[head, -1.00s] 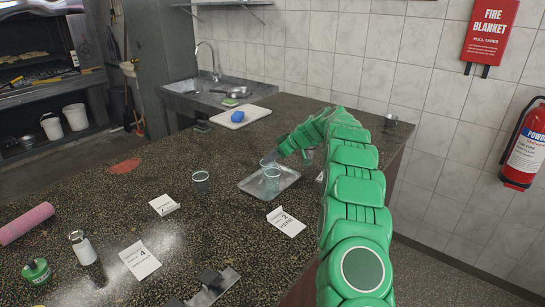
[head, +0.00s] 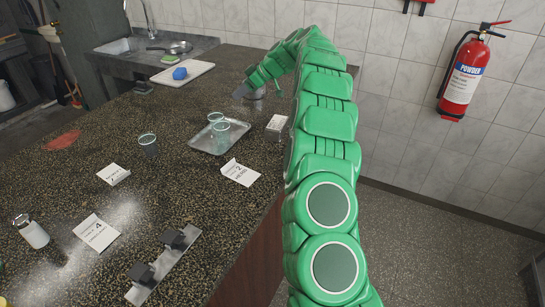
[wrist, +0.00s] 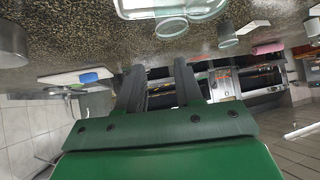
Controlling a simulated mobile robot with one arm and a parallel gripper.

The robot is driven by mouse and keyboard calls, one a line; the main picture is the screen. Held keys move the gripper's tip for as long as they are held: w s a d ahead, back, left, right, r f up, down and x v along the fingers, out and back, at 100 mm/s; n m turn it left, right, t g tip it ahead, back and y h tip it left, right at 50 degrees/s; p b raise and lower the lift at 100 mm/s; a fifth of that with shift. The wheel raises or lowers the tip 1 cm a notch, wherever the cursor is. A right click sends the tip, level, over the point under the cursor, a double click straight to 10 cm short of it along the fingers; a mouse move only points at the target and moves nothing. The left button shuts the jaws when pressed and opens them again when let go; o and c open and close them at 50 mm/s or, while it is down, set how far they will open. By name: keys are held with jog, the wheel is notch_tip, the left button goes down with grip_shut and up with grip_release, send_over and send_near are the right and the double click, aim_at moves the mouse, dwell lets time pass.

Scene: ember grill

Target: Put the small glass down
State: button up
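A shallow metal tray (head: 203,150) lies on the speckled counter with two clear glasses in it, a back one (head: 215,118) and a front one (head: 221,132), close together. A third, darker glass (head: 148,144) stands on the counter left of the tray. I cannot tell which is the small glass. The tray (wrist: 150,14) shows at the top of the wrist view with glasses (wrist: 171,29) by its edge. My gripper (wrist: 159,80) is open, with nothing between its dark fingers. In the head view my gripper (head: 246,92) is beyond the tray, apart from the glasses.
Folded cards, one (head: 240,172) in front of the tray and another (head: 97,232) nearer, lie on the counter. A white board (head: 183,76) with a blue sponge (head: 180,73) is at the back by the sink. A metal bracket (head: 162,264) sits at the front edge. A fire extinguisher (head: 463,75) hangs right.

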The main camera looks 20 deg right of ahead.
jog(key=s+a+r+m+g+h, duration=0.1)
jog(key=s+a+r, duration=0.25)
jog(key=s, duration=0.55)
jog(key=s+a+r+m+g+h, duration=0.15)
jog(key=s+a, duration=0.25)
jog(key=s, duration=0.5)
jog(key=s+a+r+m+g, duration=0.2)
jog(key=s+a+r, duration=0.15)
jog(key=s, duration=0.55)
jog(key=s+d+f+m+h, duration=0.2)
jog(key=s, duration=1.1)
jog(key=s+d+f+m+g+h, duration=0.1)
jog(key=s+d+f+m+h, duration=0.1)
jog(key=s, duration=1.1)
jog(key=s+d+f+m+g+h, duration=0.1)
jog(key=s+d+f+m+h, duration=0.1)
jog(key=s, duration=1.2)
notch_tip(320, 180, down, 2)
jog(key=shift+d+f+m, duration=0.25)
jog(key=shift+d+m, duration=0.4)
